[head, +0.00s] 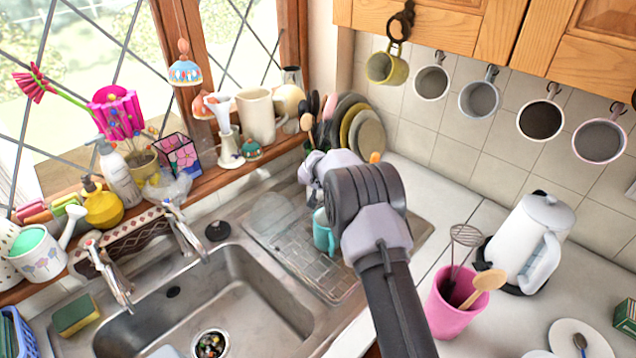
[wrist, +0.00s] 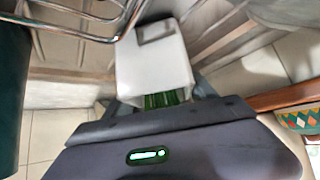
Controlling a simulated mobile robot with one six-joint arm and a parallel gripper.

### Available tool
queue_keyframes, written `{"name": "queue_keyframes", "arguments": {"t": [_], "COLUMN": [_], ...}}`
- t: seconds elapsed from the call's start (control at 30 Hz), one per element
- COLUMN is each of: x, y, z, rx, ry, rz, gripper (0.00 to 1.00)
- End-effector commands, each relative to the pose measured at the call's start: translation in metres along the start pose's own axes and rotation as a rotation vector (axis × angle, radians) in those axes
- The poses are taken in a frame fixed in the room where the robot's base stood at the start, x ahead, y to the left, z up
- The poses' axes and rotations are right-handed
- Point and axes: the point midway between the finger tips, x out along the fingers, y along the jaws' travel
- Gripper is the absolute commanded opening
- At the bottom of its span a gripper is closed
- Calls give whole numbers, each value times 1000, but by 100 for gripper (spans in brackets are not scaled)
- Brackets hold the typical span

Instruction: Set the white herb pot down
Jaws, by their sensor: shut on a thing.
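The white herb pot (wrist: 152,68) shows in the wrist view as a pale, square-sided pot, with green stems (wrist: 165,100) between it and my gripper's dark body. My gripper (wrist: 160,102) is shut on it; the fingertips are mostly hidden. In the head view my gripper (head: 314,172) is over the back of the steel drainboard (head: 385,262), in front of the plates. I cannot make out the pot there; my arm may hide it. Whether the pot touches a surface is unclear.
A teal mug (head: 322,232) stands on the drainboard below my gripper. Racked plates (head: 368,138) stand behind. The window sill (head: 215,172) at left is crowded. A pink utensil pot (head: 455,300) and white kettle (head: 535,240) are at right. Metal wires (wrist: 85,22) show in the wrist view.

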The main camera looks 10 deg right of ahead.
Motion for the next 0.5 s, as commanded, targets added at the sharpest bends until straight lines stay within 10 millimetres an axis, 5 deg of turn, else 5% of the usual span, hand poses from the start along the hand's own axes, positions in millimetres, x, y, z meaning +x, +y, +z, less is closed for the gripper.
{"name": "queue_keyframes", "arguments": {"t": [0.23,0.27,0.37,0.5], "x": [2,2,1,1], "y": [0,0,0,0], "z": [1,2,1,1], "rx": [0,-1,-1,0], "ry": [1,0,0,0], "rz": [0,0,0,0], "gripper": [0,69,87,87]}}
